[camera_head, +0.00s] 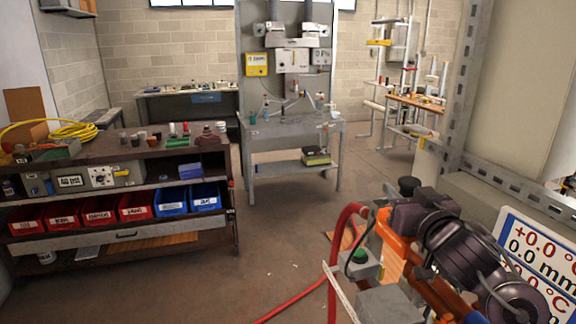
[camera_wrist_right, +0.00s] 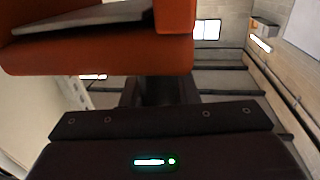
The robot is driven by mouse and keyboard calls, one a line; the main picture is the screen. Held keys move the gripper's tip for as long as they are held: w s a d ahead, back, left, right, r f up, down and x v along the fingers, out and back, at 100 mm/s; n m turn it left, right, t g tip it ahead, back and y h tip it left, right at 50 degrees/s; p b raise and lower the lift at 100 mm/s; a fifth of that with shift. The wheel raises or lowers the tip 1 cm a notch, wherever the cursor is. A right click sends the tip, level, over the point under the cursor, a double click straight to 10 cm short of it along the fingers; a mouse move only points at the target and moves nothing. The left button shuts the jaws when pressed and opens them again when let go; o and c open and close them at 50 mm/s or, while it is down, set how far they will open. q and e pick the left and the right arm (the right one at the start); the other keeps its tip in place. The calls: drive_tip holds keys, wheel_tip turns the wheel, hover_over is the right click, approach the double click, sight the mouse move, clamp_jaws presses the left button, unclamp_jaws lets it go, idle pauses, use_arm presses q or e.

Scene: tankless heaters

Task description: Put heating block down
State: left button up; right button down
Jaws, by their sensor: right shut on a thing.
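My right gripper (camera_head: 410,212) is at the lower right of the head view, at the end of my dark arm. It is shut on the orange heating block (camera_head: 388,236), which is partly covered by the gripper and arm. In the right wrist view the orange block (camera_wrist_right: 110,55) fills the upper left, close in front of the dark gripper body (camera_wrist_right: 160,135). The fingertips are hard to make out in both views. I cannot tell whether the block touches anything beneath it. My left gripper is not in view.
A grey box with a green button (camera_head: 360,257) and a red hose (camera_head: 338,250) are beside the block. A display panel (camera_head: 538,262) stands at the right, near a grey perforated upright (camera_head: 473,85). A cluttered workbench (camera_head: 150,150) is at the left. The middle floor (camera_head: 270,230) is mostly clear.

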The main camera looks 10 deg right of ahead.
drive_tip(key=s+a+f+n+y, duration=0.1)
drive_tip(key=s+a+f+y, duration=0.1)
drive_tip(key=a+f, duration=0.5)
drive_tip(key=s+a+f+n+y, duration=0.1)
drive_tip(key=s+a+f+y, duration=0.15)
drive_tip(key=a+f, duration=0.4)
drive_tip(key=s+f+m+h, duration=0.1)
drive_tip(key=s+f+h, duration=0.2)
drive_tip(key=s+f, duration=0.7)
drive_tip(key=shift+s+a, duration=0.3)
drive_tip(key=shift+s, duration=0.55)
drive_tip(key=shift+w+f, duration=0.15)
